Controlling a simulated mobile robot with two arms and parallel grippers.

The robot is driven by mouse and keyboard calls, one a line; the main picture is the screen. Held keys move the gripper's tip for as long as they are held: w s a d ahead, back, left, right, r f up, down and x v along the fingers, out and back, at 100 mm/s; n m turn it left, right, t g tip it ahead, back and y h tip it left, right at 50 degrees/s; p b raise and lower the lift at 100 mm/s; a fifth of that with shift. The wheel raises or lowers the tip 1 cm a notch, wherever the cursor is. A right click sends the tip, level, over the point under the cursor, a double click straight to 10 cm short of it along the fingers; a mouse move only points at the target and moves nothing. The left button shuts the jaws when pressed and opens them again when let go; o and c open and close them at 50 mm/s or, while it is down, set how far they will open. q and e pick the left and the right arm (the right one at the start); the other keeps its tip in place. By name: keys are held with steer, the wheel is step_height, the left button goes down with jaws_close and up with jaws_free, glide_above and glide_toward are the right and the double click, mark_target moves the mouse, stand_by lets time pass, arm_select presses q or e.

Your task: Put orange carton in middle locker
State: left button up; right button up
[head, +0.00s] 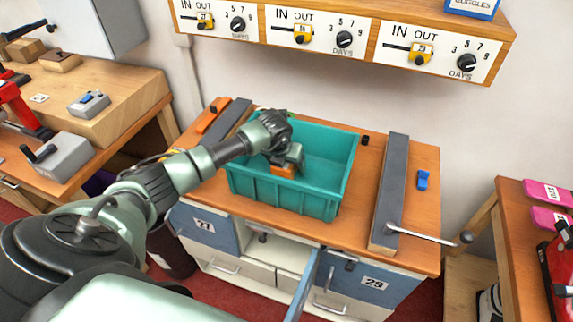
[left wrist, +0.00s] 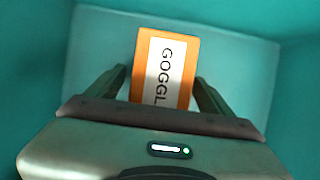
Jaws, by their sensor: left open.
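The orange carton (head: 283,171) lies inside the teal bin (head: 283,196) on the bench. In the left wrist view the carton (left wrist: 187,70) shows a white label reading "GOGGL", its lower end hidden by my gripper. My left gripper (head: 288,163) reaches down into the bin at the carton. In the left wrist view its open fingers (left wrist: 162,84) stand on either side of the carton; I cannot tell whether they touch it. The middle locker (head: 285,252) under the bench top is open, its blue door (head: 304,284) swung outward. My right gripper is not in view.
Closed blue lockers flank the middle one, one (head: 205,226) left and one numbered 29 (head: 372,281) right. A long grey bar (head: 391,185) lies right of the bin, with a metal lever (head: 425,236) at its near end. A dial shelf (head: 345,39) hangs above.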

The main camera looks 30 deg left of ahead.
arm_select(q)
steer(key=shift+f+b, duration=0.3)
stand_by(0.5)
steer(key=c, duration=1.7)
steer(key=shift+r+p, duration=0.4)
steer(key=shift+c, duration=0.2)
steer(key=shift+w+r, duration=0.1)
steer(key=shift+r, duration=0.2)
step_height(320, 180, up, 19)
steer(key=b, duration=0.5)
